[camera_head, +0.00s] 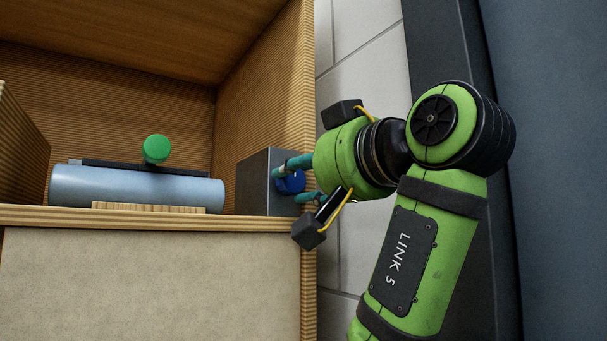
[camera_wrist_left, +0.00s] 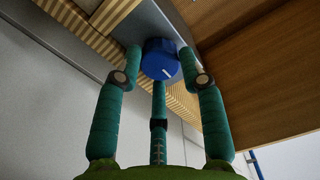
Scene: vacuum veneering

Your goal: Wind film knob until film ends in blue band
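A blue round knob (camera_head: 291,182) sits on the right face of a dark grey box (camera_head: 262,180) at the shelf's right end. In the left wrist view the knob (camera_wrist_left: 160,60) carries a short white mark on its face. My left gripper (camera_wrist_left: 160,66) has teal fingers on both sides of the knob and one below, with the tips against its rim as far as I can see. In the head view the gripper (camera_head: 297,183) reaches the knob from the right. A pale blue-grey cylinder (camera_head: 130,190) lies left of the box. No film end or blue band can be made out.
A green ball (camera_head: 156,149) stands over a dark bar (camera_head: 130,166) above the cylinder. A wooden strip (camera_head: 148,207) lies before it. The wooden cabinet's right wall (camera_head: 270,80) rises close behind the box. A tiled wall (camera_head: 355,60) is to the right.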

